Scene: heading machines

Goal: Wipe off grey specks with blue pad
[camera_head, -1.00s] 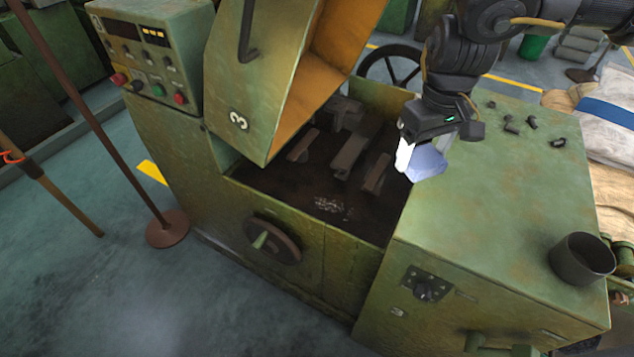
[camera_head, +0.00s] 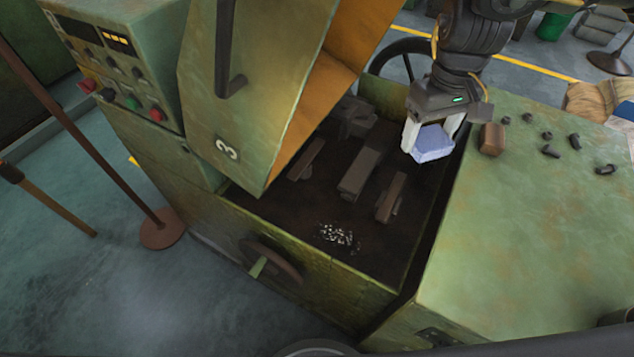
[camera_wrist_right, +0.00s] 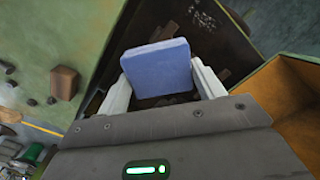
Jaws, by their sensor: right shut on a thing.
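The grey specks (camera_head: 338,236) lie in a small patch on the dark floor of the machine's bay (camera_head: 310,212), near its front wall. They also show in the right wrist view (camera_wrist_right: 203,19). My right gripper (camera_head: 428,148) is shut on the blue pad (camera_head: 433,143) and holds it above the right side of the bay, behind and to the right of the specks. In the right wrist view the pad (camera_wrist_right: 157,67) sits between the two pale fingers. The pad is apart from the specks. My left gripper is not in view.
The raised green hood (camera_head: 260,90) stands over the bay's left side. Several brown blocks (camera_head: 358,172) rise from the bay floor behind the specks. A green top (camera_head: 520,220) with small dark bits and a brown block (camera_head: 492,139) lies to the right.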

